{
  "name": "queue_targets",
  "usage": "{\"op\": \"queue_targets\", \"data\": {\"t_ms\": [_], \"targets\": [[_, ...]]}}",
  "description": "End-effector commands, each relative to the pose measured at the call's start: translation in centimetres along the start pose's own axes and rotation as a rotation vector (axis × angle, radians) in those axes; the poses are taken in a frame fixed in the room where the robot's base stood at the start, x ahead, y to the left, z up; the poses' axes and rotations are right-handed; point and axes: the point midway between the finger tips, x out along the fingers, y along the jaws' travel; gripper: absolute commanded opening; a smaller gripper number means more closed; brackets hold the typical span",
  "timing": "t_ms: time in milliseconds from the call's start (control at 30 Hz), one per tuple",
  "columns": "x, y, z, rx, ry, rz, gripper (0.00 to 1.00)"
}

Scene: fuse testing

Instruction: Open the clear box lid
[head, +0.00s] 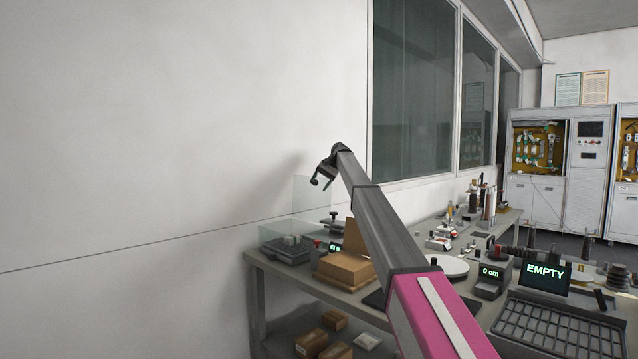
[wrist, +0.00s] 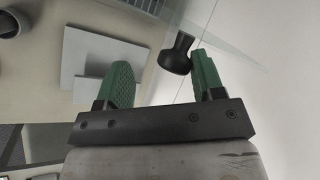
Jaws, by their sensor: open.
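The clear box (head: 278,234) stands at the left end of the workbench, by the wall, with dark grey items inside it. A clear panel (head: 312,192), apparently its lid, stands up above the box. My gripper (head: 322,180) is beside the panel's upper right part, at the end of my raised arm. In the wrist view my gripper (wrist: 161,64) has its two green fingers spread apart. A black knob (wrist: 178,54) on a clear sheet lies between them, close to the right finger. I cannot tell whether that finger touches it.
Cardboard boxes (head: 346,268) sit right of the clear box on the workbench (head: 330,291). A white round plate (head: 448,266), a "0 cm" display (head: 491,274) and an "EMPTY" screen (head: 543,277) stand farther right. The wall is close behind the box. Grey plates (wrist: 112,62) show in the wrist view.

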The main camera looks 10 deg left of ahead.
Motion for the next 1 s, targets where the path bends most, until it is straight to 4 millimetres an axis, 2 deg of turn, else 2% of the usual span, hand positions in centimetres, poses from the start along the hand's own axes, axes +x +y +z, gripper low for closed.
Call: {"op": "queue_targets", "data": {"t_ms": [33, 100, 667, 767, 1000], "targets": [[0.4, 0.7, 0.4, 0.002, -0.012, 0.014, 0.42], [0.3, 0.6, 0.3, 0.002, -0.012, 0.014, 0.39], [-0.4, 0.3, 0.1, 0.002, -0.009, 0.014, 0.39], [-1.3, 0.2, 0.1, 0.002, -0.008, 0.013, 0.39], [-5.0, -0.1, -0.1, 0.001, -0.006, 0.008, 0.39]]}}
